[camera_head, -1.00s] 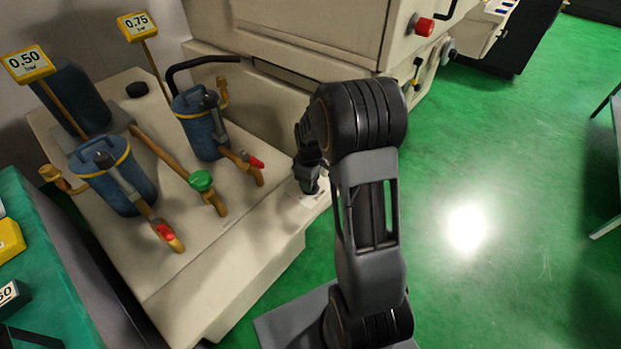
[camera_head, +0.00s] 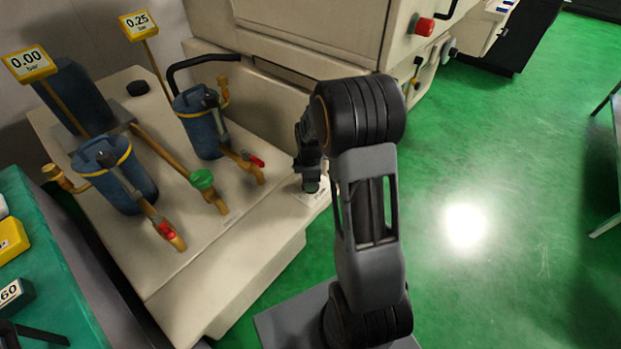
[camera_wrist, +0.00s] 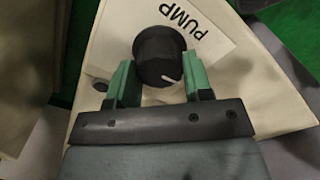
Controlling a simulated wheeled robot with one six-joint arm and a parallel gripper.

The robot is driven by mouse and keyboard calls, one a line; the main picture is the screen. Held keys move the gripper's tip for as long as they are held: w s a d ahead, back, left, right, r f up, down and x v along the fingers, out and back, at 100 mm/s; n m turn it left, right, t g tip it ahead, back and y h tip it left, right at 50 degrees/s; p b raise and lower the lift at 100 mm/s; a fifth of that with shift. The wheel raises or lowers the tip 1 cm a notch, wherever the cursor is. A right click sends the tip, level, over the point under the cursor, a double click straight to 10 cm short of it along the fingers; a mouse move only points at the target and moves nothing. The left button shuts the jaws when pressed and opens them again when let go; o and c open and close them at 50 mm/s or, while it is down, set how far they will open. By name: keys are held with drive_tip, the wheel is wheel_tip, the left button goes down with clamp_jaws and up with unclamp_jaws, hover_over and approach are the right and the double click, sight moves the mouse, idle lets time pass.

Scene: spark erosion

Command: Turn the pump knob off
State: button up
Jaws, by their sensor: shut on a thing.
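The pump knob (camera_wrist: 160,55) is a round black knob with a white pointer line, beside a white label (camera_wrist: 195,30) reading PUMP in the wrist view. Its pointer aims toward the lower right of that view. My gripper (camera_wrist: 158,82) has its two green fingers on either side of the knob and is shut on it. In the head view my gripper (camera_head: 311,178) is at the right front corner of the cream machine top (camera_head: 235,235), and the knob is mostly hidden there. Two yellow gauge displays read 0.00 bar (camera_head: 29,62) and 0.25 bar (camera_head: 138,25).
Two blue filter canisters (camera_head: 115,175) (camera_head: 200,125) stand on the machine top with red-handled valves (camera_head: 166,229). A green valve knob (camera_head: 202,179) sits between them. The cream machine cabinet (camera_head: 300,30) rises behind. Green floor at the right is open.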

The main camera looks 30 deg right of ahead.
drive_tip(key=shift+w+r, duration=0.1)
idle(0.3)
drive_tip(key=o, duration=0.9)
wheel_tip(320, 180, up, 14)
drive_tip(key=shift+f+p, duration=0.15)
drive_tip(key=shift+p, duration=0.75)
